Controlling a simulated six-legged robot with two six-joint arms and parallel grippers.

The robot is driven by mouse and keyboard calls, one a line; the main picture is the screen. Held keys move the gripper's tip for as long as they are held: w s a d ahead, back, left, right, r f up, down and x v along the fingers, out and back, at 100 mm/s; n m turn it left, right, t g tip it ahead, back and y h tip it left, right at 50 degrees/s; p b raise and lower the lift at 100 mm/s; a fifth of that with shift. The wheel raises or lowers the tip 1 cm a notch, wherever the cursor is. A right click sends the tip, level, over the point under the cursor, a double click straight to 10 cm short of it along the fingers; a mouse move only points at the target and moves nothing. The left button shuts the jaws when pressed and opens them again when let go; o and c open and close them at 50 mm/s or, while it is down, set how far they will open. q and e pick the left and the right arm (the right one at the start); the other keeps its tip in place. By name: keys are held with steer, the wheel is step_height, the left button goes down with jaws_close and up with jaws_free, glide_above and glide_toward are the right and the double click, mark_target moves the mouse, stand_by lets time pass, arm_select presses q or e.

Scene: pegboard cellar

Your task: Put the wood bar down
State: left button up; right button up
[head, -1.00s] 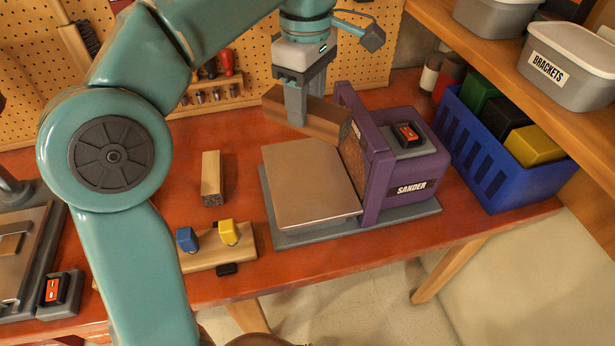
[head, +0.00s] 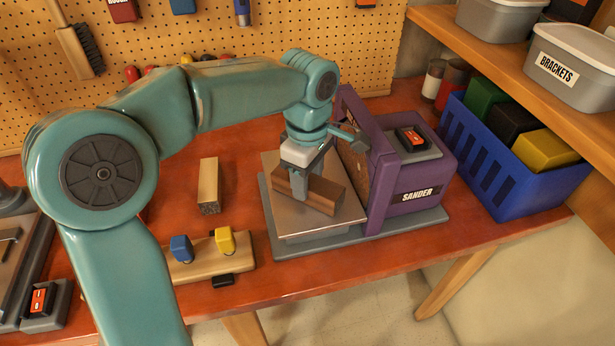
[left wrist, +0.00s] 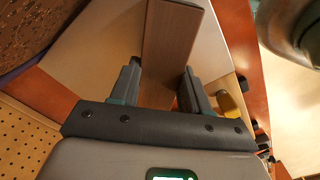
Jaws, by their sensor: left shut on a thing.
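The brown wood bar (head: 325,194) is in my left gripper (head: 300,188), over the flat metal table (head: 290,222) of the purple sander (head: 405,190). The bar lies roughly level, at a slant across the table. I cannot tell for sure whether its underside touches the table. In the left wrist view, the bar (left wrist: 172,45) runs between the two fingers of my left gripper (left wrist: 160,88), which are shut on its sides. My right gripper is in neither view.
A lighter wood block (head: 208,185) and a board with blue and yellow knobs (head: 200,258) are on the red bench left of the sander. A blue crate (head: 500,170) stands to the right. The sander's upright abrasive face is close beside the bar.

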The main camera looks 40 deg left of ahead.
arm_select(q)
steer(key=shift+d, duration=0.1)
steer(key=o, duration=1.2)
steer(key=shift+f, duration=0.15)
steer(key=shift+o, duration=0.2)
steer(key=shift+r, duration=0.25)
step_height(320, 180, up, 12)
steer(key=p, duration=0.2)
